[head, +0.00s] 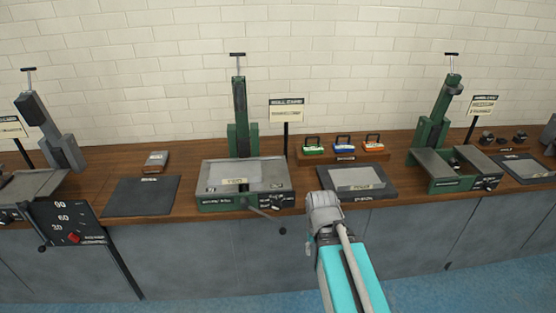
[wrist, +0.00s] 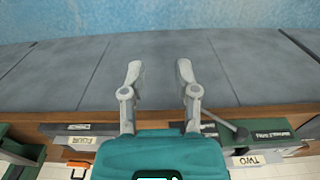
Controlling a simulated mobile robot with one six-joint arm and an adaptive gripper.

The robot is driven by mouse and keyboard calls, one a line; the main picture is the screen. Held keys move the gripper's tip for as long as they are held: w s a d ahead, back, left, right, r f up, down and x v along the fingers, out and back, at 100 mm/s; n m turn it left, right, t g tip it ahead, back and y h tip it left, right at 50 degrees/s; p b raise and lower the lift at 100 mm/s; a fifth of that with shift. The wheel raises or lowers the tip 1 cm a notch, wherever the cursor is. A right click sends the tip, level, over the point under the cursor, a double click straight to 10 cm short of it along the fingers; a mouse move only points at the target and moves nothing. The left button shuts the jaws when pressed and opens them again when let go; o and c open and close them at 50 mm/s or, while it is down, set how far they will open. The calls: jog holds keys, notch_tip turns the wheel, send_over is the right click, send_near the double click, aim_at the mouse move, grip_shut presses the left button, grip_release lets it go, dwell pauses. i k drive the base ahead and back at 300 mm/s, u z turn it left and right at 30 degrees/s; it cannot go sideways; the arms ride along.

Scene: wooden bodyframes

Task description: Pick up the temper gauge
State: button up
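No object in view can be surely read as the temper gauge; the small labels are too blurred. My gripper (wrist: 158,72) is open and empty in the wrist view, its two fingers apart in front of the grey cabinet fronts (wrist: 235,70). In the head view my arm reaches up from the bottom, its end at the bench's front edge; the fingers cannot be made out there. Three small handled blocks, green (head: 313,146), blue (head: 343,144) and orange (head: 373,143), stand in a row on a wooden stand (head: 322,159). A small grey box (head: 155,160) lies further left.
Green machines (head: 241,140) (head: 435,120) rise from the wooden bench (head: 110,161). A dark mat (head: 142,196) lies at left. A plate marked FOUR (wrist: 77,140) shows upside down in the wrist view. A crank handle (head: 270,220) juts from the middle machine. Blue floor (head: 440,287) is clear.

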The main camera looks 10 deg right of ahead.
aim_at(371, 145)
jog(key=k, duration=0.65)
jog(key=z, duration=0.45)
jog(key=i, duration=0.9)
jog(key=z, duration=0.35)
jog(key=i, duration=1.25)
jog(key=u, duration=0.75)
